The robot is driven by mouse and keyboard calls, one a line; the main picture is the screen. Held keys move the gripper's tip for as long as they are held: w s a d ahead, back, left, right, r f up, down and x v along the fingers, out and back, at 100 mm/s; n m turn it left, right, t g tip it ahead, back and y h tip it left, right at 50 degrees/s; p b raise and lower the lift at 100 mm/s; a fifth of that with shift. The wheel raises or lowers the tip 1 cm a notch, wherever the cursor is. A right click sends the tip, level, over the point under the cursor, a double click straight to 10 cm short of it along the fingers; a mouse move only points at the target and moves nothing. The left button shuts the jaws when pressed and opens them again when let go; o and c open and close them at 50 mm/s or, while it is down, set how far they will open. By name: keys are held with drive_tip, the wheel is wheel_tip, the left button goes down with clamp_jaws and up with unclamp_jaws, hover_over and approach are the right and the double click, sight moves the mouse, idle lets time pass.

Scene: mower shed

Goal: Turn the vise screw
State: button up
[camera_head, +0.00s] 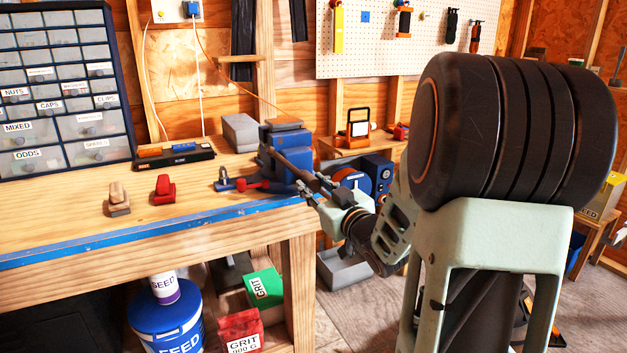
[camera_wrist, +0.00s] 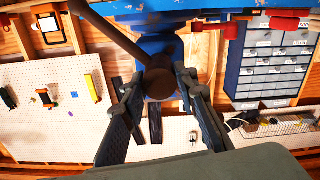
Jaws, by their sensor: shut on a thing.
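The blue vise (camera_head: 283,148) is mounted at the right end of the workbench (camera_head: 60,215). A dark bar (camera_head: 292,167) slants across its front, and in the wrist view the bar (camera_wrist: 108,32) runs from the upper left to the round dark head of the vise screw (camera_wrist: 161,82). My gripper (camera_head: 320,189) is at the vise's front. In the wrist view its fingers (camera_wrist: 158,88) lie on either side of the screw head and are shut on it. The screw's shaft is mostly hidden behind the head.
A red clamp (camera_head: 165,190) and a sanding block (camera_head: 118,200) stand on the bench, left of the vise. A drawer cabinet (camera_head: 62,80) stands behind them.

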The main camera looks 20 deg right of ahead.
drive_tip(key=m+p, duration=0.2)
drive_tip(key=m, duration=0.2)
drive_tip(key=shift+m, duration=0.3)
drive_tip(key=shift+d+f+m+p, duration=0.15)
drive_tip(key=shift+m+p, duration=0.8)
drive_tip(key=shift+m, duration=0.95)
drive_tip(key=o, duration=1.1)
drive_tip(key=shift+o, duration=0.2)
drive_tip(key=shift+s, duration=0.1)
drive_tip(key=s, duration=0.7)
drive_tip(key=shift+s, duration=0.25)
drive_tip(key=shift+d, duration=0.1)
